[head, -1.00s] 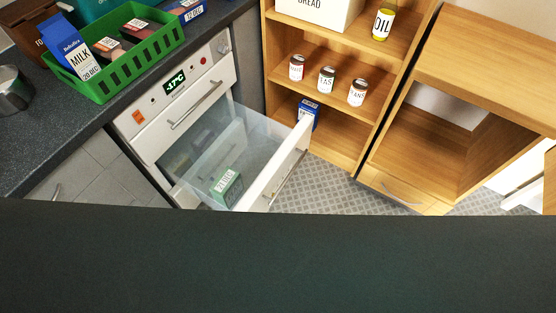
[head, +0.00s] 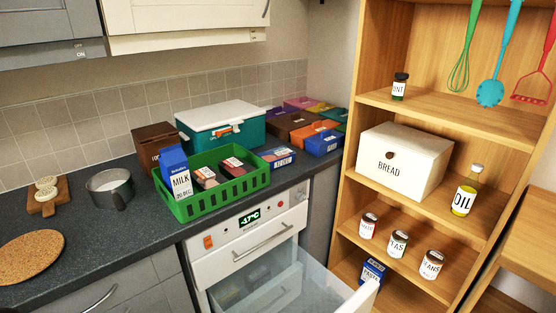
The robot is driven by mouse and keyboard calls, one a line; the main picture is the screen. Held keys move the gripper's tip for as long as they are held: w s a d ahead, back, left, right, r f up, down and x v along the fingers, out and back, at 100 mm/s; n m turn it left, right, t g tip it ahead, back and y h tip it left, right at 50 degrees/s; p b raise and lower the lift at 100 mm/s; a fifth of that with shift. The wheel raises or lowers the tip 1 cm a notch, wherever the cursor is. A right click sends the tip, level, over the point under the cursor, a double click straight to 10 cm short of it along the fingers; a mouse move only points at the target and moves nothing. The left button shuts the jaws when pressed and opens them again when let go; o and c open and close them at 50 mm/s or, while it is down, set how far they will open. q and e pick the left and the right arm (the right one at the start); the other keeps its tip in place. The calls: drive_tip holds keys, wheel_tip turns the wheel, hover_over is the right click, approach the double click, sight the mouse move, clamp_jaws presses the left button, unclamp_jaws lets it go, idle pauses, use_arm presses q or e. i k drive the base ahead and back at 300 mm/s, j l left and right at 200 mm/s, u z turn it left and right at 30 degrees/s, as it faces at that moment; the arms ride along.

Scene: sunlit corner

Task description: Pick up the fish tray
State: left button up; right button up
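Two small packed trays lie in a green basket (head: 232,189) on the dark counter: one on the left (head: 204,176) and one on the right (head: 233,166). Their labels are too small to read, so I cannot tell whether either is the fish tray. A milk carton (head: 176,172) leans in the basket's left end. The freezer drawer (head: 318,283) below is pulled open; blurry packs show through its clear wall, and their labels cannot be read. Neither of my grippers is in view.
A teal cooler box (head: 222,126) with a white lid, a brown box (head: 153,146), a steel pot (head: 110,188) and several coloured boxes stand on the counter. A wooden shelf at right holds a bread box (head: 400,163), an oil bottle (head: 466,192) and jars. The open drawer juts out before the shelf.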

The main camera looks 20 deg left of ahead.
sight(280, 156)
drive_tip(key=i+l+u, duration=0.1)
drive_tip(key=i+l, duration=0.35)
drive_tip(key=i+l+u, duration=0.1)
drive_tip(key=i+l, duration=0.35)
drive_tip(key=l, duration=0.15)
drive_tip(key=i+l, duration=0.4)
drive_tip(key=l, duration=0.15)
drive_tip(key=j+u, duration=0.05)
